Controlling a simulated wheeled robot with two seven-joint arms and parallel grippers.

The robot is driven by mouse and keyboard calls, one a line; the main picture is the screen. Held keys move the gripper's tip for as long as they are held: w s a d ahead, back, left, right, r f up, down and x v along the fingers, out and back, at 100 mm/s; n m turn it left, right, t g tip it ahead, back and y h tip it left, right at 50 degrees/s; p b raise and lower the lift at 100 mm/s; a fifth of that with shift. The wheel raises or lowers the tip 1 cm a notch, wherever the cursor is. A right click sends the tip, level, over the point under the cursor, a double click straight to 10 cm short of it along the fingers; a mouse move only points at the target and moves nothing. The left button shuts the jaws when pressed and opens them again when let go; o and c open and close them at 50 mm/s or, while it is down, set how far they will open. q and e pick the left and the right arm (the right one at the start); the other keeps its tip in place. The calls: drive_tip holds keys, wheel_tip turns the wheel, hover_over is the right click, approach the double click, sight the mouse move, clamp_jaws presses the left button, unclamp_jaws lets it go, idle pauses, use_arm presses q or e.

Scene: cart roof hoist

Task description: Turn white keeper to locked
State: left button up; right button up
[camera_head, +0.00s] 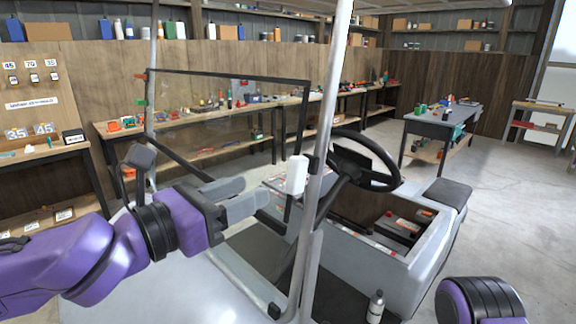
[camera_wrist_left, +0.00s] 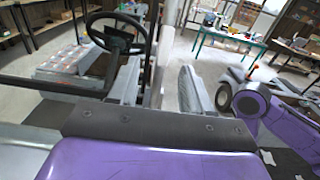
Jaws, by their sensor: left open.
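The white keeper (camera_head: 296,175) is a small upright block on the cart's silver roof post (camera_head: 318,150), beside a black fitting. My left gripper (camera_head: 256,192) comes in from the left in the head view, with its grey fingers apart and pointing at the keeper. The fingertips look just short of the keeper, and I see nothing held. In the left wrist view the two grey fingers of my left gripper (camera_wrist_left: 155,88) stand apart, with the post (camera_wrist_left: 168,40) beyond them. I cannot make out the keeper clearly there. My right gripper does not show.
The black steering wheel (camera_head: 366,160) is right of the post. A black-framed windscreen (camera_head: 230,76) stands behind my left gripper. The grey cart body (camera_head: 385,255) has an open bay. A bottle (camera_head: 375,307) stands on the floor mat. Workbenches (camera_head: 440,120) line the back.

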sight(291, 174)
use_arm(q)
drive_tip(key=d, duration=0.1)
drive_tip(key=w+d, duration=0.1)
drive_tip(key=d, duration=0.1)
drive_tip(key=w+d, duration=0.1)
drive_tip(key=shift+w+d+r, duration=0.15)
drive_tip(key=shift+w+r, duration=0.1)
drive_tip(key=x, duration=0.4)
drive_tip(key=shift+w+f+p, duration=0.15)
drive_tip(key=shift+w+p, duration=0.25)
drive_tip(key=shift+w, duration=0.05)
drive_tip(key=shift+s, duration=0.25)
clamp_jaws()
